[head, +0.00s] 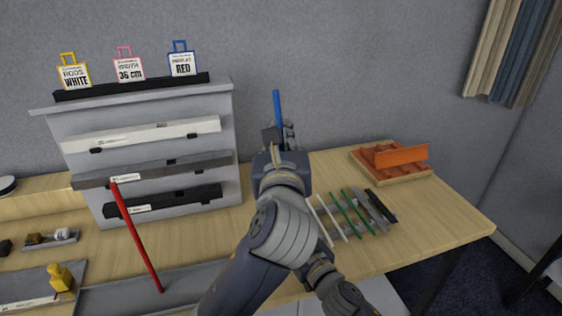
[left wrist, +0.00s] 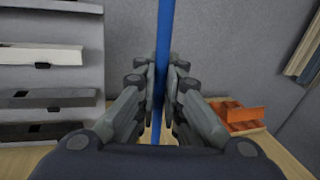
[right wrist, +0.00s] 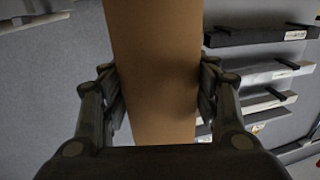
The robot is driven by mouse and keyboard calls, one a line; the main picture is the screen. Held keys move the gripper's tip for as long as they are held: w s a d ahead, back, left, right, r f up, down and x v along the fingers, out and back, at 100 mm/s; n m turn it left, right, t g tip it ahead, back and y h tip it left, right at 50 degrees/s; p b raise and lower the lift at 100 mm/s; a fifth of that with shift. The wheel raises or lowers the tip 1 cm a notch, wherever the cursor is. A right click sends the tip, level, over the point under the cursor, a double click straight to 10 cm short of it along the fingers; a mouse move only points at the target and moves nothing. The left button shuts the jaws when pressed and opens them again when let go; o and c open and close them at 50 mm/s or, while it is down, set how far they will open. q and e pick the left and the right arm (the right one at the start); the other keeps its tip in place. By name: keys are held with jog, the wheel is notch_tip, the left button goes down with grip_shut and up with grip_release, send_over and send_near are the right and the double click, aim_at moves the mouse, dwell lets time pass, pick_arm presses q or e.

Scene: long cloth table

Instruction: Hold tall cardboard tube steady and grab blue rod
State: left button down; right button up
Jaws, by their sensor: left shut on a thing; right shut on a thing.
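A thin blue rod (head: 277,106) stands upright above my left gripper (head: 278,135) in the head view. In the left wrist view the blue rod (left wrist: 163,40) runs between the fingers of my left gripper (left wrist: 161,78), which is shut on it. In the right wrist view the wide brown cardboard tube (right wrist: 155,50) fills the space between the fingers of my right gripper (right wrist: 160,85), which is shut on it. The tube's ends are outside that view. In the head view my arm hides the space behind it, and I cannot make out the tube or right gripper clearly.
A grey stepped rack (head: 165,150) holds long boxes, with tags on top. A red rod (head: 136,236) leans in front of it. Right of my arm, a small rack holds white and green rods (head: 350,213). An orange tray (head: 392,160) is at the back right. The table's right end is clear.

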pick_arm(q)
jog(key=shift+r, duration=0.7)
pick_arm(e)
jog(key=o, duration=1.1)
